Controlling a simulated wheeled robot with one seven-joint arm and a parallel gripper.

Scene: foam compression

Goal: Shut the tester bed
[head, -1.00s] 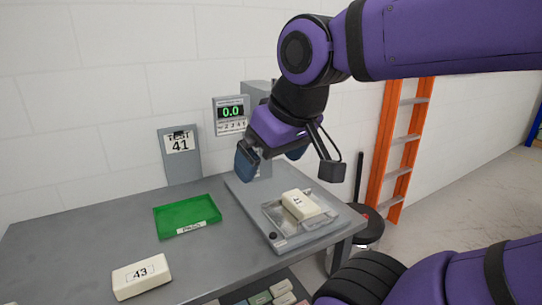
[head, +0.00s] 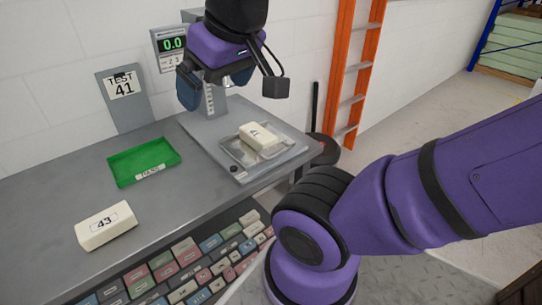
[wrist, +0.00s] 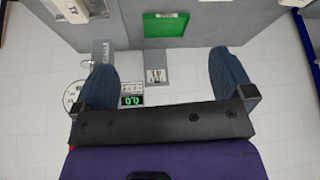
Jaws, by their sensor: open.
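The tester bed (head: 285,150) is a shallow grey tray near the front end of the tester's grey base plate (head: 207,128). It sits out in front of the tester column (head: 212,98). A cream foam block (head: 260,137) with a small, unreadable label lies in it. In the wrist view the block (wrist: 68,8) and part of the bed show at the top left. My gripper (head: 215,84) is open and empty. It hangs above the base plate in front of the column, behind the bed and apart from it. Both blue fingers also show spread in the wrist view (wrist: 168,78).
The tester's display (head: 172,44) reads 0.0. A green tray (head: 125,177), a sign marked TEST 41 (head: 123,92) and a cream block marked 43 (head: 105,225) are on the grey table. Several coloured blocks (head: 190,265) lie below its front edge. An orange ladder (head: 355,70) stands right.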

